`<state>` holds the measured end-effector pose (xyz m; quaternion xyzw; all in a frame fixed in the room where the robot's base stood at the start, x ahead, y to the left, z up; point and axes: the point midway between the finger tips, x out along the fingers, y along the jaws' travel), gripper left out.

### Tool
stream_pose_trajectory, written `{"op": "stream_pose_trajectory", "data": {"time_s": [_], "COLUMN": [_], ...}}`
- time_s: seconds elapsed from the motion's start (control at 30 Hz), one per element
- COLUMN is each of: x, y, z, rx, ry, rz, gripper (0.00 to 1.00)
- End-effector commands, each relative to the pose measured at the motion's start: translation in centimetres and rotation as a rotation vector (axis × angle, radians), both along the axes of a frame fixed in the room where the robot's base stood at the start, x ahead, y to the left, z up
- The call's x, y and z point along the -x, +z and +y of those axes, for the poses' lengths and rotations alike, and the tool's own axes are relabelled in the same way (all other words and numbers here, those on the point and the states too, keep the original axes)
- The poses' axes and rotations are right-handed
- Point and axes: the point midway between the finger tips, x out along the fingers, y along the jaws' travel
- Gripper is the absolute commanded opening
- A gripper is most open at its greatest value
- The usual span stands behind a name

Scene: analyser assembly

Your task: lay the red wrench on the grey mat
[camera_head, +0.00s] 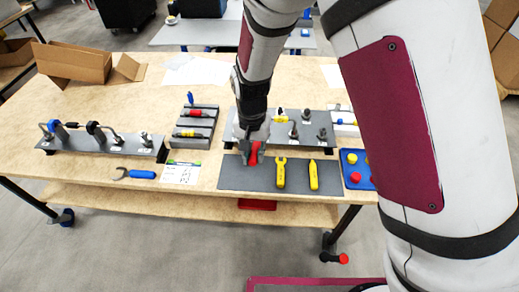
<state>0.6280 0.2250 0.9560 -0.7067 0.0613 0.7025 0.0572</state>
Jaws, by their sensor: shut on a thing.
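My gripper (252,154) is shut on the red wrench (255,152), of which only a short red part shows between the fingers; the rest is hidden. The gripper points down over the left part of the grey mat (235,180), near its back edge. I cannot tell whether the wrench touches the mat. A yellow wrench (281,174) and a yellow pen-shaped tool (313,175) lie on the mat to the right of the gripper.
A grey fixture plate (312,117) with upright parts stands right behind the mat. A blue tray (351,180) is at its right. A blue-handled wrench (137,174) and a paper sheet (181,173) lie left. A tool rack (207,125) stands back left.

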Motion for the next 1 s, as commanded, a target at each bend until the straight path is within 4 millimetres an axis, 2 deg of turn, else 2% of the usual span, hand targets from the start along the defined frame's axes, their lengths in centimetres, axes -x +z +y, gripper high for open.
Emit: {"op": "stream_pose_trajectory", "data": {"time_s": [0.03,0.3,0.5,0.77,1.0], "x": [-0.8,-1.4,-1.3,-1.2,-1.3], "y": [-1.7,-5.9,-7.1,-8.0,-10.1], "z": [0.7,3.4,4.4,4.4,4.4], "rx": [0.0,-0.001,-0.002,-0.001,-0.001], "ry": [-0.027,-0.188,-0.249,-0.259,-0.258], "rz": [0.002,0.001,0.001,0.002,0.002], "gripper": [0.0,0.0,0.0,0.0,0.0]}}
